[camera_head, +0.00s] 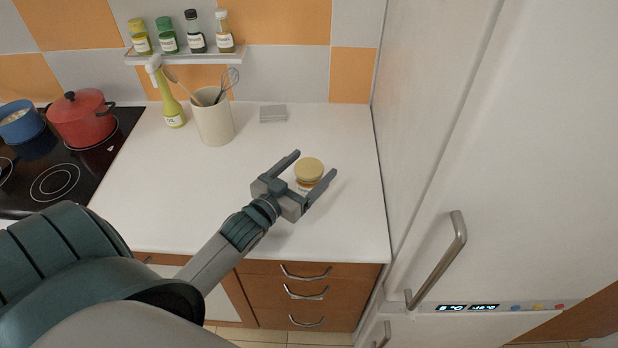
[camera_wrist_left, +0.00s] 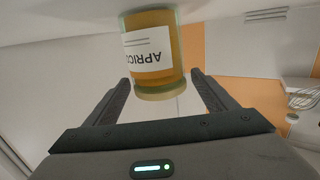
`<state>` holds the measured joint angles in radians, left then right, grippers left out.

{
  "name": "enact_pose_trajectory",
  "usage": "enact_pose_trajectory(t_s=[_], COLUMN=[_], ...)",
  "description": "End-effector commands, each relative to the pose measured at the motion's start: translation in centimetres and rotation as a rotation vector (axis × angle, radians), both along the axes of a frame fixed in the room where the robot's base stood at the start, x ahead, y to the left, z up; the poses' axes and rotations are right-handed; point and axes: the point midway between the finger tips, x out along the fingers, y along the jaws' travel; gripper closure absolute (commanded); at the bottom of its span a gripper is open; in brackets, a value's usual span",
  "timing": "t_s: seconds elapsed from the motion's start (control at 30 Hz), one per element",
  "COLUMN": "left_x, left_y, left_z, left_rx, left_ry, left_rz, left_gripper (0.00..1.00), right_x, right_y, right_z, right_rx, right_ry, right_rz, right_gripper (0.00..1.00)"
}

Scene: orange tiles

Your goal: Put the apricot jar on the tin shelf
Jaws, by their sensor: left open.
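The apricot jar (camera_head: 309,167) stands upright on the white counter, with a gold lid. In the left wrist view the apricot jar (camera_wrist_left: 153,50) appears upside down, amber with a white label reading APRICO. My left gripper (camera_head: 316,163) is open, its two fingers on either side of the jar. In the left wrist view there is a gap between each finger and the jar. A narrow pale shelf (camera_head: 187,57) on the tiled wall at the upper left is the only shelf I see. My right gripper is not in view.
Several small bottles (camera_head: 196,32) stand along the wall shelf. Below it are a green oil bottle (camera_head: 170,100) and a cream utensil crock (camera_head: 213,122). A small grey slab (camera_head: 273,114) lies at the counter's back. A tall fridge (camera_head: 520,150) bounds the right side.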

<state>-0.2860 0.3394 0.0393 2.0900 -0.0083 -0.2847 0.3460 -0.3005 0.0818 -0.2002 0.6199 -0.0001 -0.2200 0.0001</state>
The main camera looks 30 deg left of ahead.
Motion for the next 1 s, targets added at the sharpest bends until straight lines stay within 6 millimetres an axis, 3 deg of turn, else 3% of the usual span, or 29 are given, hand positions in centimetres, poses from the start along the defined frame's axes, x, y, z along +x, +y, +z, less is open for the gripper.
enact_pose_trajectory(t_s=[0.1, 0.3, 0.87, 1.0], left_x=[1.5, 3.5, 3.9, 3.9], left_y=[0.0, -0.1, -0.1, -0.1], left_z=[0.4, 0.0, -0.2, -0.2], left_rx=[-0.001, 0.0, 0.001, 0.001], left_ry=[-0.001, -0.002, -0.001, -0.001], left_rz=[0.001, 0.0, 0.0, 0.0], left_gripper=[0.21, 0.21, 0.21, 0.55], right_x=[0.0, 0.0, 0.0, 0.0], right_y=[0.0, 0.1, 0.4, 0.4], right_z=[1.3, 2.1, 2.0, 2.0], right_rx=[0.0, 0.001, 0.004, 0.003], right_ry=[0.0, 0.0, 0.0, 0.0], right_rz=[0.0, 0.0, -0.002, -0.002], right_gripper=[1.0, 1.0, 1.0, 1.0])
